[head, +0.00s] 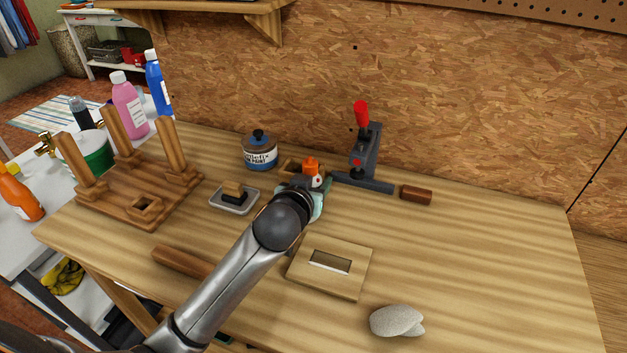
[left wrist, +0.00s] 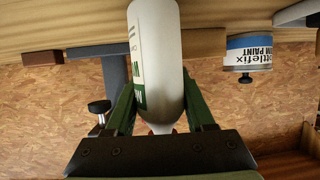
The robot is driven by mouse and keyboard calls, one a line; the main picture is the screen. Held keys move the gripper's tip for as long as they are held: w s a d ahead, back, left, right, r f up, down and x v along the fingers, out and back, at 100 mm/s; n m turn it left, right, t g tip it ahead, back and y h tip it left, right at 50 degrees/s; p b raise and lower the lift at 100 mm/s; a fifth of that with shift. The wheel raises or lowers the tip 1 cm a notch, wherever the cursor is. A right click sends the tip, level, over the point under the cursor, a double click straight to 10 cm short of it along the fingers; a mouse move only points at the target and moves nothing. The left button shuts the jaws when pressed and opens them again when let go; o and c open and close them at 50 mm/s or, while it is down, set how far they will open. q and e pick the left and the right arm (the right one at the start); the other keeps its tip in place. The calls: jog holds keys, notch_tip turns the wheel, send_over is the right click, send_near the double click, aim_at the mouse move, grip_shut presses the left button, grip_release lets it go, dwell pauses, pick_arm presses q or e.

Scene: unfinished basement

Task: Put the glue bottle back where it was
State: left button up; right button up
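The glue bottle (head: 317,181) has an orange cap and a white body in the head view. In the left wrist view the white bottle (left wrist: 156,50) with a green label fills the space between my green fingers. My left gripper (left wrist: 158,88) is shut on it, with a finger against each side. The bottle looks upright in the head view, near a small wooden block with a recess (head: 289,164). My gripper hides its lower part, so I cannot tell whether it touches the table. My right gripper is not in view.
A paint jar (head: 260,151) stands left of the bottle, and a clamp with a red handle (head: 364,150) stands right. A small tray (head: 235,200), a slotted board (head: 329,268), a brown block (head: 416,195) and a grey stone (head: 396,320) lie around. The table's right side is clear.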

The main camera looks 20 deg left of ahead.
pick_arm(q)
jog(key=o, duration=0.4)
